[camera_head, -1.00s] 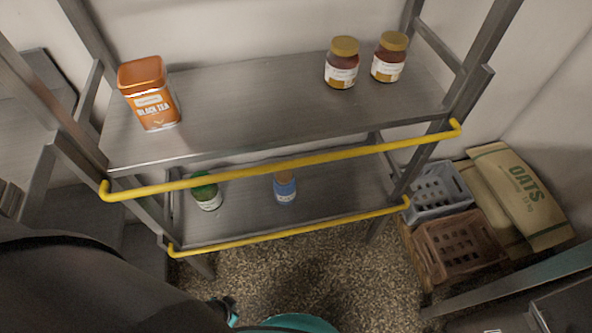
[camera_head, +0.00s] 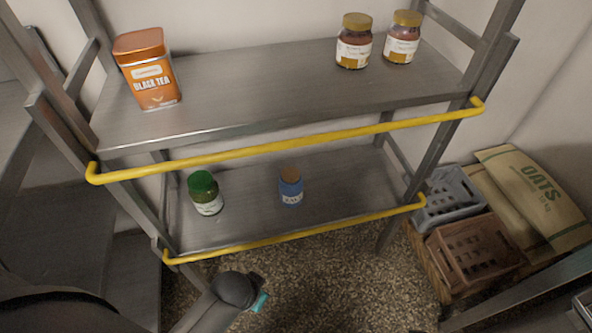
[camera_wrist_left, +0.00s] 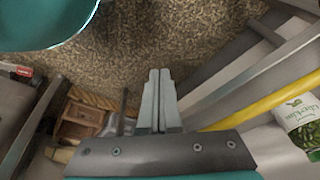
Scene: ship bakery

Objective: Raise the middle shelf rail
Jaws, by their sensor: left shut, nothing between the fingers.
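In the head view a yellow rail (camera_head: 290,147) runs along the front of the upper visible shelf (camera_head: 260,90), at or just below its edge. A second yellow rail (camera_head: 300,233) runs along the front edge of the lower visible shelf (camera_head: 245,220). Whether another shelf lies above or below is not shown. My left arm reaches in at the bottom, below the lower rail; its fingers are not clear there. In the left wrist view my left gripper (camera_wrist_left: 159,90) is shut and empty over the floor, apart from a yellow rail (camera_wrist_left: 262,102) at right. My right gripper is not in view.
An orange tea tin (camera_head: 150,75) and two jars (camera_head: 354,45) (camera_head: 402,40) stand on the upper shelf. A green-lidded jar (camera_head: 206,195) and a blue jar (camera_head: 291,188) stand below. Crates (camera_head: 475,250) and an oats sack (camera_head: 535,195) are at right. Open floor (camera_head: 330,275) lies in front.

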